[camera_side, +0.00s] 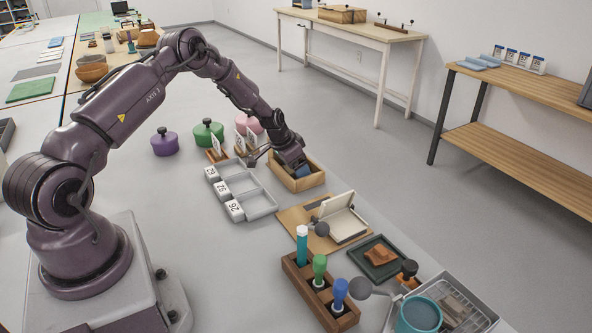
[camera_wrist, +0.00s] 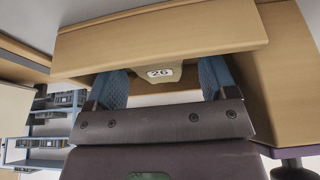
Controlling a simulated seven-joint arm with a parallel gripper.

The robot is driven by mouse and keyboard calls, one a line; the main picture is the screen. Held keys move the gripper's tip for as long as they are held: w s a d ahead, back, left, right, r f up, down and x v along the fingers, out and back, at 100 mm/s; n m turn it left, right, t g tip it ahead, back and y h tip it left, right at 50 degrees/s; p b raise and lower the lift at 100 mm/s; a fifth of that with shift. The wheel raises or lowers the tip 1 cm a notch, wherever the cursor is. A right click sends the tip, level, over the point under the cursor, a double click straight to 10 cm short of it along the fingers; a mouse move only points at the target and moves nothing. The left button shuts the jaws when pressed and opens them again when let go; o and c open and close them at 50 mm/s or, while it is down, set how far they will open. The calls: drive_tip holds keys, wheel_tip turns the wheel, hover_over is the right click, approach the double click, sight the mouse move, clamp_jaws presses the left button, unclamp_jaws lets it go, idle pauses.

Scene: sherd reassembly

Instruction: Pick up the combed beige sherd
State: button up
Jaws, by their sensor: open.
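A beige sherd with a white label reading 26 (camera_wrist: 160,74) shows in the wrist view, partly hidden inside a wooden box (camera_wrist: 165,42). Combing on it cannot be made out. My gripper (camera_wrist: 162,86) is open, with one blue finger on either side of the sherd and a gap by each. In the side view, my gripper (camera_side: 302,172) points down into the wooden box (camera_side: 302,184). The sherd is hidden there by my gripper and the box walls.
A grey tray (camera_side: 262,210) with numbered white blocks lies left of the box. Lidded pots (camera_side: 165,143) stand behind it. A wooden board (camera_side: 295,216) with an open case, a dark green tray (camera_side: 362,265) and a tool rack (camera_side: 318,310) lie nearer the camera.

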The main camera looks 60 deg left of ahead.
drive_tip(key=c, duration=1.1)
drive_tip(key=shift+o, duration=0.2)
drive_tip(key=shift+r, duration=0.15)
